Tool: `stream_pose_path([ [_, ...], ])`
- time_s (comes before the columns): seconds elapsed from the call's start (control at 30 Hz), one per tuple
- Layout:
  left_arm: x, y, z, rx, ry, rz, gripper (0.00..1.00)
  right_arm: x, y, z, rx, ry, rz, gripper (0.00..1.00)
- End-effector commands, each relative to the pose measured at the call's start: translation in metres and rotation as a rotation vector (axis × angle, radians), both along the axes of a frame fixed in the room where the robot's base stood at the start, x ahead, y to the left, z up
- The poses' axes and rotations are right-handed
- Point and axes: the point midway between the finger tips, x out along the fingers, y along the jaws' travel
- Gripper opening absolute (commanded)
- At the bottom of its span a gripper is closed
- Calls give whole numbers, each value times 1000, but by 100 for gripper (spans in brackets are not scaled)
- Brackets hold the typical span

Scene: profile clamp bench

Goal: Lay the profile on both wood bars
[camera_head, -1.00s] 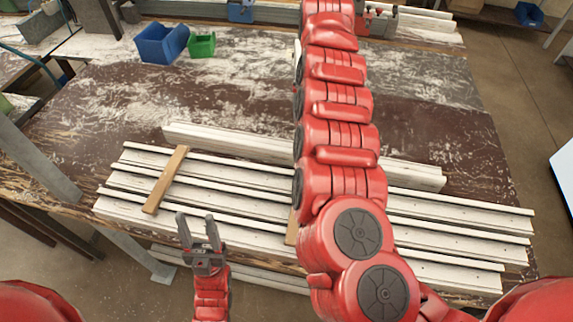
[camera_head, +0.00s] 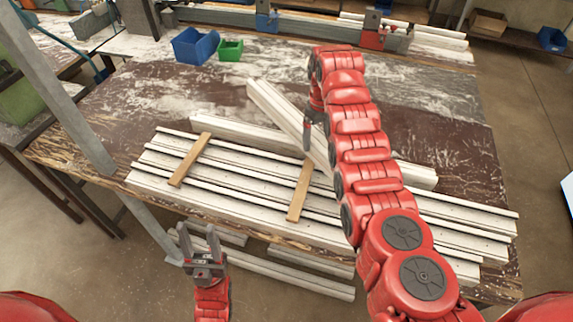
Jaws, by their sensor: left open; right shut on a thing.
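A white profile (camera_head: 276,108) lies slantwise in the picture, from the upper middle down to the right. Its lower end is hidden behind my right arm. My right gripper (camera_head: 308,136) is shut on this profile, with one grey finger showing and the rest mostly hidden. One wood bar (camera_head: 190,158) lies across the white profiles on the left. The other wood bar (camera_head: 300,190) lies across them near the middle, just left of my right arm. The slanted profile is apart from the left bar. My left gripper (camera_head: 198,245) is open and empty, in front of the table's front edge.
Several long white profiles (camera_head: 240,205) lie side by side along the table's front, with another white profile (camera_head: 225,128) behind them. Blue (camera_head: 194,46) and green (camera_head: 230,50) bins stand at the back left. A grey post (camera_head: 60,90) rises at the left. The table's back middle is clear.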

Motion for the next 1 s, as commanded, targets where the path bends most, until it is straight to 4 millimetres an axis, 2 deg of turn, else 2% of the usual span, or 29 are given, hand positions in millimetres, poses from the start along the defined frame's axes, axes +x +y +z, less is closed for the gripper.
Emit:
stream_pose_path([
  [0.03,0,0,11,0,0,0,50,-5,1,-5,2,3,59,0],
  [0.1,0,0,18,0,0,0,50,-13,9,-15,5,4,154,0],
  [0.3,0,0,33,0,0,0,50,-40,34,-35,7,1,364,0],
  [0.4,0,0,38,0,0,0,50,-50,44,-39,4,-2,425,0],
  [0.57,0,0,54,0,0,0,50,-75,74,-36,6,0,548,0],
  [0.7,0,0,68,0,0,0,50,-103,99,-26,8,-4,630,0],
  [1.0,0,0,84,0,0,0,50,-153,107,-17,8,2,656,0],
])
